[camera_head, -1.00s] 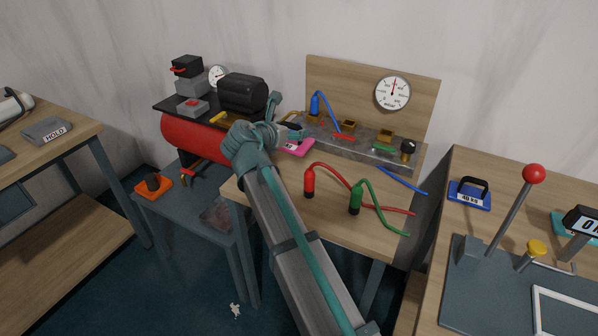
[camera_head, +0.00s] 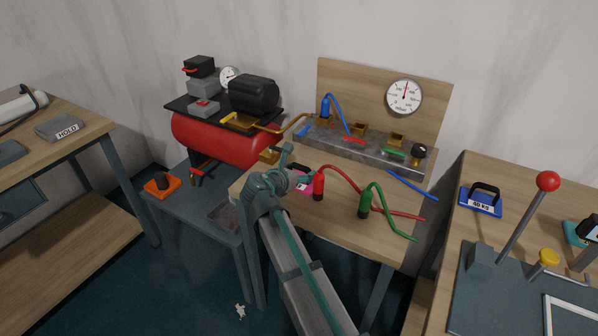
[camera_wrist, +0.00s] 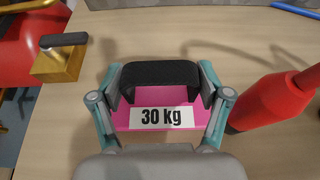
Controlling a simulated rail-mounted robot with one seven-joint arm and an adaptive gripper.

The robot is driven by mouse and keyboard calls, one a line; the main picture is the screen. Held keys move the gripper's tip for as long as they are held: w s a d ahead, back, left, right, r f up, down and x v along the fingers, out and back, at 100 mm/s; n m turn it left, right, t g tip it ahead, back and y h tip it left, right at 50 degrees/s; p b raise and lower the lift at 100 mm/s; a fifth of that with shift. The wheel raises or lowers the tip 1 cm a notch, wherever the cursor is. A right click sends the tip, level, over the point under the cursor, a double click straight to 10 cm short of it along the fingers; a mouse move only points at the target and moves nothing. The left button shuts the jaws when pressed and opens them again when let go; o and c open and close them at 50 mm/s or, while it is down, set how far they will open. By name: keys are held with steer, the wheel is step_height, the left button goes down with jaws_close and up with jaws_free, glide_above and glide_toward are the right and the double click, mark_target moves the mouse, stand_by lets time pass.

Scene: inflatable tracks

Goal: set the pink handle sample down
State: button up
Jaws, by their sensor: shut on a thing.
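The pink handle sample (camera_wrist: 160,96) has a black handle (camera_wrist: 160,75) and a label reading 30 kg. My gripper (camera_wrist: 158,84) is shut on it, one finger on each side of the handle. In the head view a bit of the pink sample (camera_head: 304,187) shows past my gripper (camera_head: 296,178), over the wooden table (camera_head: 337,223), left of the red nozzle. The sample looks level and low over the wood. I cannot tell whether it touches the table.
The red nozzle (camera_wrist: 277,101) stands close right of my gripper; a green nozzle (camera_head: 365,203) and hoses lie further right. A brass valve (camera_wrist: 60,62) and the red tank (camera_head: 215,137) are to the left. A grey manifold (camera_head: 370,150) lies behind.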

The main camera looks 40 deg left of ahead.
stand_by(0.3)
steer(key=o, duration=1)
steer(key=shift+f, duration=0.1)
steer(key=shift+c, duration=0.2)
steer(key=shift+s+d+r, duration=0.1)
steer(key=shift+s+r, duration=0.1)
steer(key=shift+s, duration=0.05)
steer(key=v, duration=1)
steer(key=shift+s+r, duration=0.2)
steer(key=shift+s, duration=0.1)
steer(key=shift+o, duration=1.2)
steer(key=shift+s+d+r, duration=0.1)
steer(key=shift+s+r, duration=0.1)
steer(key=shift+s, duration=0.15)
